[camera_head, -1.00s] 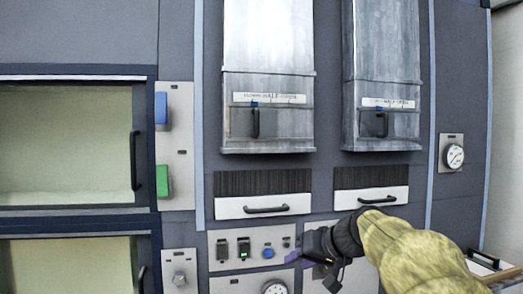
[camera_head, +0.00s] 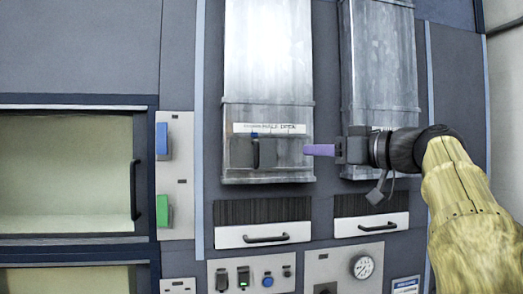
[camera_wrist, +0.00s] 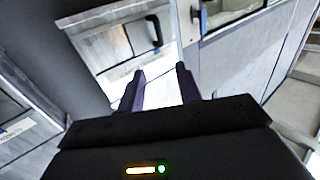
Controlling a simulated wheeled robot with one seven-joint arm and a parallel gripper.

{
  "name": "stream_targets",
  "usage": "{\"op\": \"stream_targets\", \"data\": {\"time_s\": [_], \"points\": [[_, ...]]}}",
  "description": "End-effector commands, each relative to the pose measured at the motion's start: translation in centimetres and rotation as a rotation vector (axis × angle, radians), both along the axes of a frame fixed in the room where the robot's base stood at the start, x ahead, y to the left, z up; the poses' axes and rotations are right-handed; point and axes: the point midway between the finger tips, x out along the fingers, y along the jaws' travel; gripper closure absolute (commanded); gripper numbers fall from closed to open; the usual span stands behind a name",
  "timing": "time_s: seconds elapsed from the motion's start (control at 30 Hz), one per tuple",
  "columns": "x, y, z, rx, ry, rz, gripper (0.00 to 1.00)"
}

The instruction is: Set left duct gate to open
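The left duct gate (camera_head: 289,155) is a grey metal plate on the left duct (camera_head: 268,60), with an upright black handle (camera_head: 256,152). A small blue pointer sits at the plate's top edge, under the left part of a white label strip (camera_head: 270,128); the words "half open" are partly readable. My gripper (camera_head: 308,150) is just right of the plate, its purple fingers pointing left at about handle height. In the wrist view the fingers (camera_wrist: 160,85) are apart with nothing between them. The handle (camera_wrist: 157,30) shows beyond them, apart from the fingertips.
The right duct (camera_head: 380,60) stands behind my gripper, its gate mostly hidden. Below are two drawer fronts with handles (camera_head: 265,238), a switch panel (camera_head: 250,277) and a gauge (camera_head: 362,267). An oven-like window and blue and green switches (camera_head: 162,210) are at left.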

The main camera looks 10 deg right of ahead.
Motion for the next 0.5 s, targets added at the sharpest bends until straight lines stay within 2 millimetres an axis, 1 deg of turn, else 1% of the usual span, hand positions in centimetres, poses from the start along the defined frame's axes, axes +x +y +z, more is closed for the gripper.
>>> {"op": "stream_targets", "data": {"time_s": [0.17,0.5], "points": [[1.7,1.2,0.3,0.002,0.003,0.003,0.65],[6.7,4.6,0.4,0.002,0.004,0.003,0.65]]}}
